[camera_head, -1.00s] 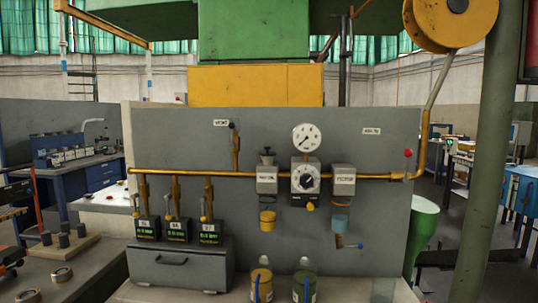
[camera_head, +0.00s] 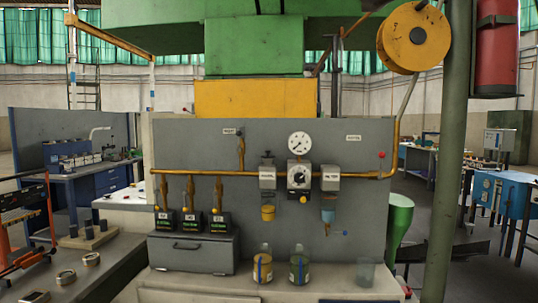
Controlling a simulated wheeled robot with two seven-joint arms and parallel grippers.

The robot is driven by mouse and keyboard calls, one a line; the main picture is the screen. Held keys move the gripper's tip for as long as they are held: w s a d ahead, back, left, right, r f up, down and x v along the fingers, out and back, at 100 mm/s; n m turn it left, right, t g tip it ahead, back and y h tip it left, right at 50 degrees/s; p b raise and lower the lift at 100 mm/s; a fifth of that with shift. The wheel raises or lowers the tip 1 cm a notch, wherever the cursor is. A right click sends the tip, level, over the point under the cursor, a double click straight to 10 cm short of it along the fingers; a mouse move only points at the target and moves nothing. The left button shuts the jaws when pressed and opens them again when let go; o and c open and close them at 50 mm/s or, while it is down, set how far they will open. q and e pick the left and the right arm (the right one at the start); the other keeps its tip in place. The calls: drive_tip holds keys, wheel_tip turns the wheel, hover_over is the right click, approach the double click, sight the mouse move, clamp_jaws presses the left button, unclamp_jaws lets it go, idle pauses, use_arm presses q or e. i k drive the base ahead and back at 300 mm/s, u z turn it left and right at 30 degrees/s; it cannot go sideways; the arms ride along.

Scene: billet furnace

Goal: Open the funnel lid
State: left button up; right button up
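A grey panel (camera_head: 350,217) carries a copper pipe (camera_head: 225,171) with several fittings. A grey block (camera_head: 267,178) on the pipe has a small dark cap on top and a yellow cup (camera_head: 268,212) below. It may be the funnel with its lid, but I cannot tell for certain; the cap sits on the block. A green, funnel-shaped vessel (camera_head: 399,217) stands partly hidden behind the panel's right edge, and no lid can be made out on it. Neither of my grippers is in view.
A pressure gauge (camera_head: 299,143) and dial block (camera_head: 299,175) are mid-panel. A grey drawer box (camera_head: 194,253) stands at lower left. Two jars (camera_head: 262,268) (camera_head: 299,268) and a clear glass (camera_head: 366,272) stand on the front ledge. A green post (camera_head: 448,190) rises at right.

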sight(267, 152)
drive_tip(key=u, duration=0.4)
drive_tip(key=i, duration=1.2)
drive_tip(key=z, duration=0.5)
